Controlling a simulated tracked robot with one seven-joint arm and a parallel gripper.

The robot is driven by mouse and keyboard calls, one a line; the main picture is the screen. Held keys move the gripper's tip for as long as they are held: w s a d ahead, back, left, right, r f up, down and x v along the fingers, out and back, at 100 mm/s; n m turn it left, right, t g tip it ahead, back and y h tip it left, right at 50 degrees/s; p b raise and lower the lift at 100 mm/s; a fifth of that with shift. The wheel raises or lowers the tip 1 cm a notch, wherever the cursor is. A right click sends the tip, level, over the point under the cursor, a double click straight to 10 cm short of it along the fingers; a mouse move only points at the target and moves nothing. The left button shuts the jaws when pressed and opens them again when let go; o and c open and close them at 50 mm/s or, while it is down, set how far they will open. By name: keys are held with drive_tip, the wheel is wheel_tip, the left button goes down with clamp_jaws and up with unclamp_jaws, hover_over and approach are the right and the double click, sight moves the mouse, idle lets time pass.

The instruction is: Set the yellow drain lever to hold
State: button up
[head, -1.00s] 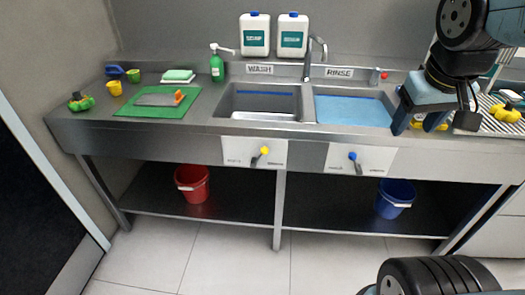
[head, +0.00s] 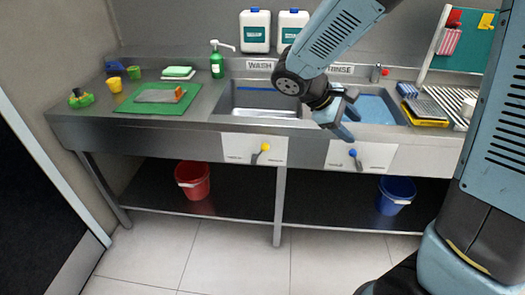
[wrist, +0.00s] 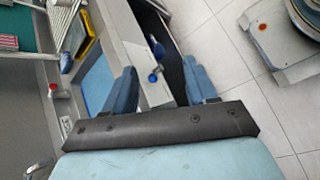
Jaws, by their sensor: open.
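The yellow drain lever (head: 265,147) is on the white panel (head: 240,148) below the wash basin in the head view. Its yellow knob points up and to the right. The panel's small labels are too blurred to read. My gripper (head: 349,115) is open and empty in front of the rinse basin, to the right of the yellow lever and a little higher. In the wrist view my gripper (wrist: 160,84) has its two fingers apart, with the blue-knobbed lever (wrist: 153,77) showing between them, beyond the fingers. The yellow lever does not show in the wrist view.
The blue lever (head: 352,153) sits on the right panel (head: 378,156), just below my gripper. The wash basin (head: 240,103) is left of my arm. A red bucket (head: 193,180) and a blue bucket (head: 395,194) stand on the lower shelf. The floor in front is clear.

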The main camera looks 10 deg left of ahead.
drive_tip(key=w+a+f+n+t+h, duration=0.25)
drive_tip(key=w+a+f+n, duration=0.2)
drive_tip(key=a, duration=0.25)
drive_tip(key=n+t+y, duration=0.4)
drive_tip(key=n+t, duration=0.8)
drive_tip(key=n, duration=0.1)
approach(263, 150)
drive_tip(key=x, duration=0.9)
drive_tip(key=shift+w+d, duration=0.1)
drive_tip(key=shift+w, duration=0.25)
drive_tip(key=shift+c, duration=0.5)
clamp_jaws()
